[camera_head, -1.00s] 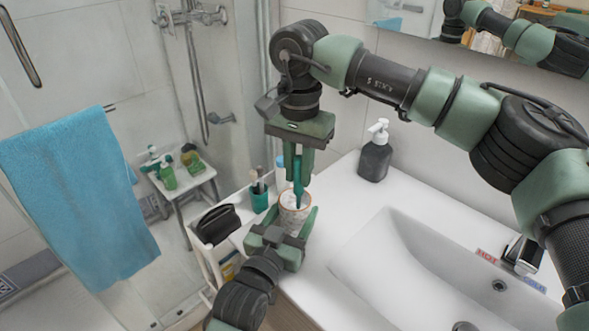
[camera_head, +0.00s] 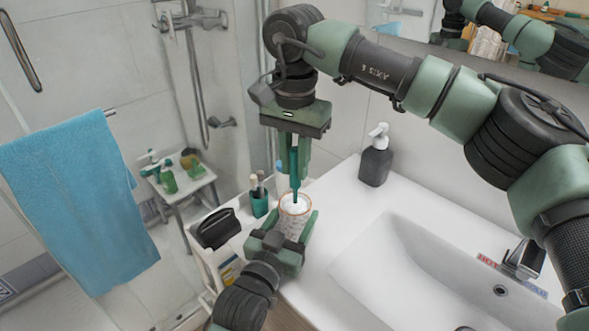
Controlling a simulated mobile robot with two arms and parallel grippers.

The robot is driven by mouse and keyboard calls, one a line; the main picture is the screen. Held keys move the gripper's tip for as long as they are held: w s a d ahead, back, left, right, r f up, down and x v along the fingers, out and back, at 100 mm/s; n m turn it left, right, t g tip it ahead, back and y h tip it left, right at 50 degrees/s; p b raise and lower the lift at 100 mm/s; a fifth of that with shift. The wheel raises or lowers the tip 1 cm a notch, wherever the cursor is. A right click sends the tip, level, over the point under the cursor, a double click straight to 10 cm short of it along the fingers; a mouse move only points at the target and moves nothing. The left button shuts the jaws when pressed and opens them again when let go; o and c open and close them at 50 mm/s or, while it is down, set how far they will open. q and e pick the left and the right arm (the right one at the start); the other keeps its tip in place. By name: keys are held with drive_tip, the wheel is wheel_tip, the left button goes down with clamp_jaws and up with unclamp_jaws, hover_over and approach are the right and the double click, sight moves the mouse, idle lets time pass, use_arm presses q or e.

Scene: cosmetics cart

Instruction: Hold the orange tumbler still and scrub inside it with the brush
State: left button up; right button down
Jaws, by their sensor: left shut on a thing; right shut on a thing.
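The tumbler (camera_head: 291,222), whitish with an orange-brown rim, stands upright on the counter near its left edge. My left gripper (camera_head: 293,217) is shut around its sides from the front. My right gripper (camera_head: 296,163) is above the tumbler, pointing down, shut on the teal brush (camera_head: 295,182). The brush hangs upright over the tumbler's mouth.
A teal cup (camera_head: 259,206) with brushes and a black case (camera_head: 216,228) stand on the cart to the left. A dark soap dispenser (camera_head: 375,164) stands at the back. The sink basin (camera_head: 400,262) is to the right, with a tap (camera_head: 524,260).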

drive_tip(key=shift+r, duration=5.2)
use_arm(q)
drive_tip(key=o, duration=1.4)
drive_tip(key=shift+o, duration=0.2)
drive_tip(key=shift+s, duration=0.1)
drive_tip(key=shift+s+a+f, duration=0.1)
drive_tip(key=shift+s+a, duration=0.1)
drive_tip(key=shift+s, duration=0.1)
drive_tip(key=v, duration=1.1)
drive_tip(key=shift+s, duration=0.1)
